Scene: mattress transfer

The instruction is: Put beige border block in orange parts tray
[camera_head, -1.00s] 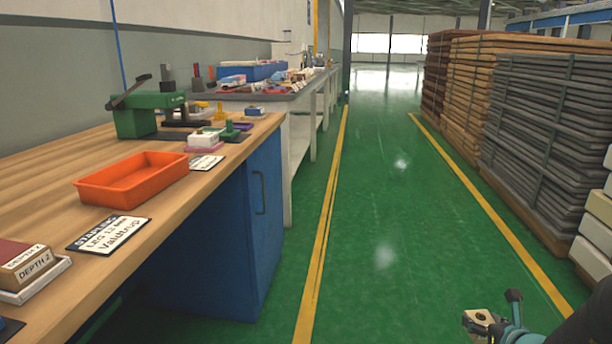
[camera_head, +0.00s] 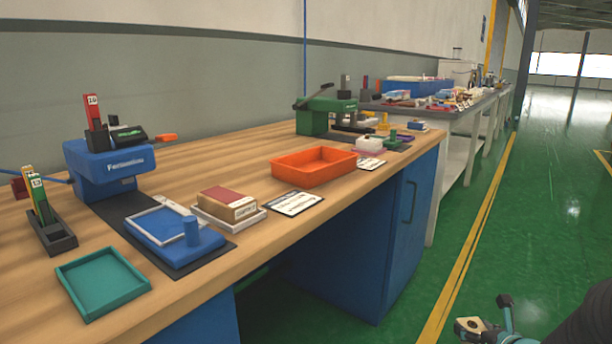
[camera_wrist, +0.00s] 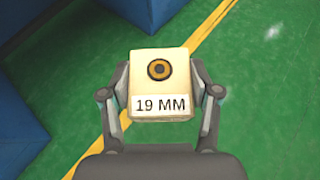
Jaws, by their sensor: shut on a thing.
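The beige border block (camera_wrist: 158,88) shows in the wrist view, with a dark ring and hole on top and a "19 MM" label on its side. My gripper (camera_wrist: 160,100) is shut on it, one finger on each side, above the green floor. In the head view my gripper (camera_head: 492,328) and the block (camera_head: 470,325) are at the bottom right, off the bench's right side. The orange parts tray (camera_head: 313,177) stands empty on the wooden bench, near its front edge.
The wooden bench (camera_head: 240,160) also holds a teal tray (camera_head: 100,285), a blue fixture (camera_head: 175,238), a boxed stack (camera_head: 228,205), a blue machine (camera_head: 105,165) and a green press (camera_head: 325,115). A label card (camera_head: 293,203) lies beside the orange tray. The floor (camera_head: 530,230) at right is clear.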

